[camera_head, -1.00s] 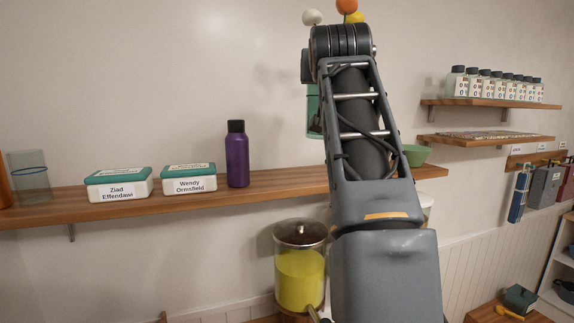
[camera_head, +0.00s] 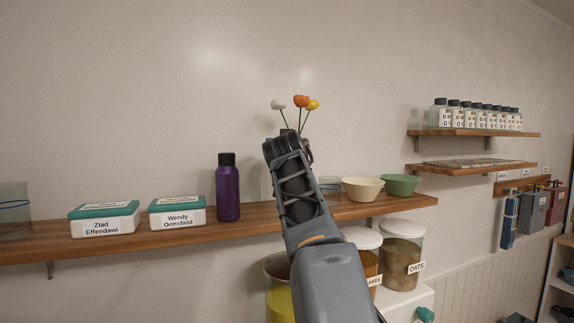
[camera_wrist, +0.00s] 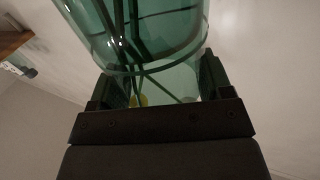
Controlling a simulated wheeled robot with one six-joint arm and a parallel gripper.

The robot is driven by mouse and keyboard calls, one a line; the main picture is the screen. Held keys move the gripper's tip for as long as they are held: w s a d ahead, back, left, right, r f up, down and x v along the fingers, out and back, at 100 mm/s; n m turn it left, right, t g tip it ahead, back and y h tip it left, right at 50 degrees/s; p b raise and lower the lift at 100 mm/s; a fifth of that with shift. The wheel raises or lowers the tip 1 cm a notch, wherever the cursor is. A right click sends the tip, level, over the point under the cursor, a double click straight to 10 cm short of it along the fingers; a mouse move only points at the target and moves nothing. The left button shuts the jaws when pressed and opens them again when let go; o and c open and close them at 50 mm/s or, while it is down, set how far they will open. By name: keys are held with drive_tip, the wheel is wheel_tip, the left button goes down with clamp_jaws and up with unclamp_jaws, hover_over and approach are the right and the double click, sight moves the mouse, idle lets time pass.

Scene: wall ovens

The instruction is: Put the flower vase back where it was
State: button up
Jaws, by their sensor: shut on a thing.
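The flower vase (camera_wrist: 145,35) is green see-through glass with stems inside. It fills the upper middle of the wrist view, between the two fingers of my gripper (camera_wrist: 155,85), which is shut on it. In the head view my arm hides the vase and the fingers; only the white, orange and yellow flowers (camera_head: 301,101) show above my wrist, in front of the wall. The wooden shelf (camera_head: 255,216) runs behind my arm. I cannot tell whether the vase touches the shelf.
A purple bottle (camera_head: 228,190) and two labelled boxes (camera_head: 178,218) stand on the shelf left of my arm. A cream bowl (camera_head: 362,191) and a green bowl (camera_head: 399,186) stand to the right. Lidded canisters (camera_head: 401,260) are below. The shelf between bottle and arm looks clear.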

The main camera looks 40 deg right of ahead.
drive_tip(key=f, duration=0.1)
drive_tip(key=w+f, duration=0.1)
drive_tip(key=shift+f, duration=0.4)
drive_tip(key=shift+s+f+b, duration=0.15)
drive_tip(key=shift+f+b, duration=0.15)
drive_tip(key=shift+f, duration=0.3)
drive_tip(key=o, duration=1.5)
drive_tip(key=shift+o, duration=0.2)
drive_tip(key=b+v, duration=0.5)
drive_tip(key=v, duration=0.7)
